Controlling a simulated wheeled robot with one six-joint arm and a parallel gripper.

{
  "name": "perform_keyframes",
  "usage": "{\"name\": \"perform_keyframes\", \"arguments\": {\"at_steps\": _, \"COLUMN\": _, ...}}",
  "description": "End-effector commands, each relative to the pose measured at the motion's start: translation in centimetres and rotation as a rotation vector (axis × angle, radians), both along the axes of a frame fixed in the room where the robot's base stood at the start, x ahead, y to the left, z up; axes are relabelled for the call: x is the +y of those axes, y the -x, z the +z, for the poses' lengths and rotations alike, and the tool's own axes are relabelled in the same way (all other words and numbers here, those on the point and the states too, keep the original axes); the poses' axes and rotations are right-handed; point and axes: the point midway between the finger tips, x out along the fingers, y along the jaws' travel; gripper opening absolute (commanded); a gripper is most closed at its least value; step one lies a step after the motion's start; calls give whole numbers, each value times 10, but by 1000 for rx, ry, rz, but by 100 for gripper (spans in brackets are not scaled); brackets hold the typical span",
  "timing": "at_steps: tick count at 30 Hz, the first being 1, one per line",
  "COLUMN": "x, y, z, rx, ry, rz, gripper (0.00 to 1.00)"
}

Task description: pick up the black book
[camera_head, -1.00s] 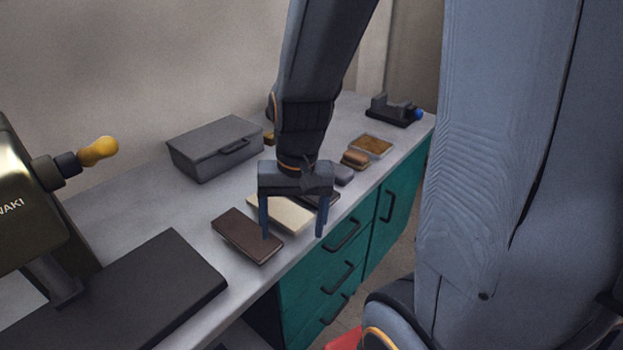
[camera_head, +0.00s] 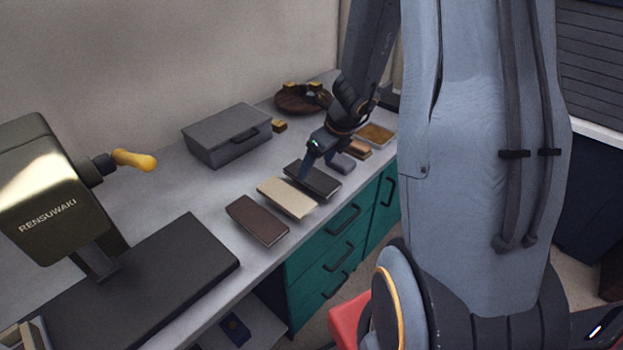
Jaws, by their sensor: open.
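The black book (camera_head: 318,183) lies flat on the grey worktop, to the right of a cream book (camera_head: 286,198). A dark brown book (camera_head: 257,220) lies left of the cream one. My gripper (camera_head: 306,175) is over the black book's left end, fingers pointing down. Only one finger shows clearly, beside or in front of that end; whether it touches the book I cannot tell. The other finger is hidden. The gripper is open and the book rests on the worktop.
A grey toolbox (camera_head: 227,138) stands behind the books. A small grey block (camera_head: 342,164), a brown brush-like block (camera_head: 358,149) and a shallow tray (camera_head: 375,133) sit to the right. A round brown dish (camera_head: 298,100) is behind. A machine with a yellow handle (camera_head: 134,160) stands left.

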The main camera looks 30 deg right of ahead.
Motion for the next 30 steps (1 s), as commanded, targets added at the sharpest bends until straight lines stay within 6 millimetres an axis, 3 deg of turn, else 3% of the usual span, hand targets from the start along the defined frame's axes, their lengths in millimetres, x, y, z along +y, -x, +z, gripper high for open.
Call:
{"name": "perform_keyframes", "arguments": {"at_steps": 9, "x": 2, "y": -14, "z": -41, "rx": 1, "ry": 0, "rz": 2, "gripper": 77}}
{"name": "perform_keyframes", "arguments": {"at_steps": 18, "x": 3, "y": -15, "z": -44, "rx": -1, "ry": 1, "rz": 4, "gripper": 77}}
{"name": "perform_keyframes", "arguments": {"at_steps": 27, "x": 3, "y": -15, "z": -44, "rx": -1, "ry": 1, "rz": 4, "gripper": 28}}
{"name": "perform_keyframes", "arguments": {"at_steps": 30, "x": 3, "y": -15, "z": -43, "rx": -1, "ry": 1, "rz": 4, "gripper": 28}}
